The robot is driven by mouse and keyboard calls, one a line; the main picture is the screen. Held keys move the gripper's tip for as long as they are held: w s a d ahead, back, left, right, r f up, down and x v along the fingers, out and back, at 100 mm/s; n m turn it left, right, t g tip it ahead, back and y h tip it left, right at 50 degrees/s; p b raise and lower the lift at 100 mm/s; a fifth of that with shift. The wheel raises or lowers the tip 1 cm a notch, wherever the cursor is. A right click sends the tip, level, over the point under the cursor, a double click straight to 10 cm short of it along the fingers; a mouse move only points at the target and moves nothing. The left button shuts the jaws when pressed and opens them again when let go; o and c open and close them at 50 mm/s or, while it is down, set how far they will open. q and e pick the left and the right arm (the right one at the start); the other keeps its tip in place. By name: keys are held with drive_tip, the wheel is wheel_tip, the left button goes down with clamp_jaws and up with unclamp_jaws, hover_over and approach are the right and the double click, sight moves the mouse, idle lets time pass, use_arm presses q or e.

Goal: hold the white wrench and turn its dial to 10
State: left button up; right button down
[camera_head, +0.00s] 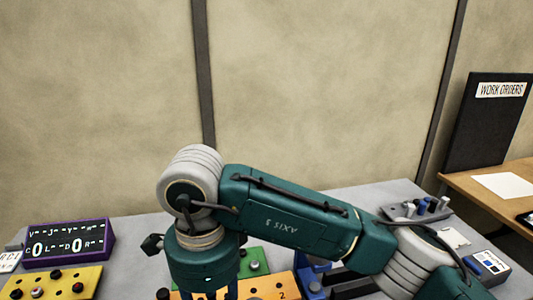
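I cannot make out a white wrench or its dial in this view. One green and grey arm of mine comes in from the right and bends downward left of the middle. Its gripper is below the bottom edge, out of sight. My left arm and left gripper do not show. The arm covers much of the middle of the grey table (130,232).
A purple-framed display (68,240) and a yellow panel with knobs (52,284) are at left. An orange block (272,287), a green block (253,263) and a blue part (313,275) are partly hidden. A peg rack (415,211) and a blue-grey device (487,265) are at right.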

drive_tip(key=w+d+f+n, duration=0.15)
drive_tip(key=d+n, duration=0.25)
drive_tip(key=d, duration=0.5)
drive_tip(key=w+d+f+n, duration=0.1)
drive_tip(key=d+f+n, duration=0.2)
drive_tip(key=d, duration=0.6)
drive_tip(key=s+d+f+n, duration=0.1)
drive_tip(key=s+d+n, duration=0.1)
drive_tip(key=d+n, duration=0.3)
drive_tip(key=s+d+f+n, duration=0.1)
drive_tip(key=s+d+n, duration=0.15)
drive_tip(key=d, duration=0.45)
drive_tip(key=w+a+n, duration=0.3)
drive_tip(key=a, duration=0.4)
drive_tip(key=w+a+r+n, duration=0.1)
drive_tip(key=w+a+n, duration=0.2)
drive_tip(key=a, duration=0.4)
drive_tip(key=shift+a+n, duration=0.15)
drive_tip(key=shift+n, duration=0.3)
